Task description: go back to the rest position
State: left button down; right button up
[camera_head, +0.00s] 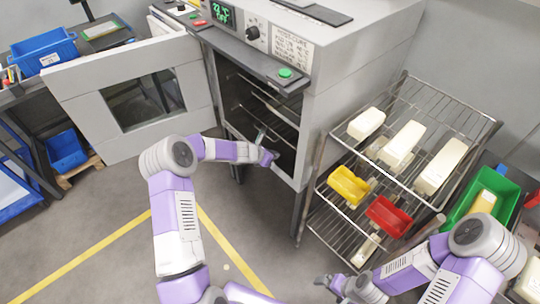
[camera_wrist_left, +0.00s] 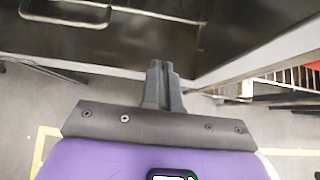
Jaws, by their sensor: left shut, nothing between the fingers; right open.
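My left gripper (camera_head: 273,157) is shut and empty, at the front of the grey oven's (camera_head: 345,75) open chamber. In the left wrist view its two dark fingers (camera_wrist_left: 160,70) are together, in front of the oven's lower front edge (camera_wrist_left: 120,70). My right gripper (camera_head: 327,282) is low in the picture, open, in front of the wire rack; its fingers look small there.
The oven door (camera_head: 80,85), with its window, stands open to the left. The wire rack (camera_head: 480,115) at right holds white blocks, a yellow bin (camera_head: 348,186) and a red bin (camera_head: 388,216). A green crate (camera_head: 505,190) is further right. Floor at lower left is clear.

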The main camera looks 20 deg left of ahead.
pick_arm(q)
jog(key=shift+v, duration=0.85)
jog(key=s+d+f+m+g, duration=0.3)
jog(key=s+d+f+m, duration=0.25)
jog(key=s, duration=0.25)
jog(key=s+d+f+m+g, duration=0.2)
jog(key=s+d+f+m, duration=0.25)
jog(key=s+m, duration=0.3)
jog(key=s+d+f+m+g, duration=0.1)
jog(key=s+d+m, duration=0.1)
jog(key=s+m, duration=0.5)
jog(key=s+d+f+m+g, duration=0.2)
jog(key=s+m, duration=0.6)
jog(key=s, duration=0.5)
jog(key=shift+d, duration=0.6)
